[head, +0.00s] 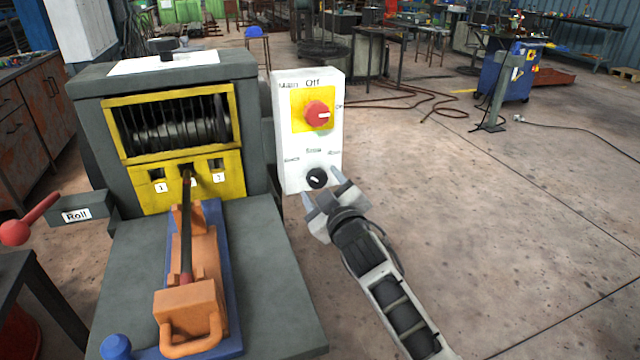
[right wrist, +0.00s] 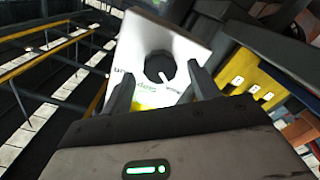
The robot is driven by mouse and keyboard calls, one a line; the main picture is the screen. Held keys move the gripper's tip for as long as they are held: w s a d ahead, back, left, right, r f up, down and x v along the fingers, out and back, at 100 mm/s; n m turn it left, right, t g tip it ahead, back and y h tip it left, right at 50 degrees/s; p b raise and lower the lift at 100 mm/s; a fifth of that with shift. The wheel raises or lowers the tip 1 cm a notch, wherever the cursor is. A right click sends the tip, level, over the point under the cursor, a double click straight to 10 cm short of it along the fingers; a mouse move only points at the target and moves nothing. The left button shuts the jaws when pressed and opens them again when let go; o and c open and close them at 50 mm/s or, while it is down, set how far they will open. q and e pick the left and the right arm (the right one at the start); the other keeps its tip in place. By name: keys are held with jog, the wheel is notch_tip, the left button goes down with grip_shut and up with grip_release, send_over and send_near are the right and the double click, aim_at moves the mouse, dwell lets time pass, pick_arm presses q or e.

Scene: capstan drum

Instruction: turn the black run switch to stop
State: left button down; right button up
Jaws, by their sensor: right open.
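The black run switch (head: 317,179) is a round knob with a white pointer line, low on the white control panel (head: 283,120). In the right wrist view the knob (right wrist: 159,66) shows between the two fingers, with its white line toward the lower right. The small labels around it are too small to read surely. My right gripper (head: 322,190) is open, its fingertips just in front of the knob, one on each side. I cannot tell if they touch it. A red main switch (head: 317,114) on a yellow plate sits above, near "Off". My left gripper is not in view.
A grey machine with a yellow-framed drum window (head: 172,125) stands left of the panel. An orange slide (head: 190,300) on a blue base lies on its bench. A red-knobbed lever (head: 28,222) marked "Roll" is at the left.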

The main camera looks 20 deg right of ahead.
jog(key=shift+w, duration=0.95)
jog(key=c, duration=1)
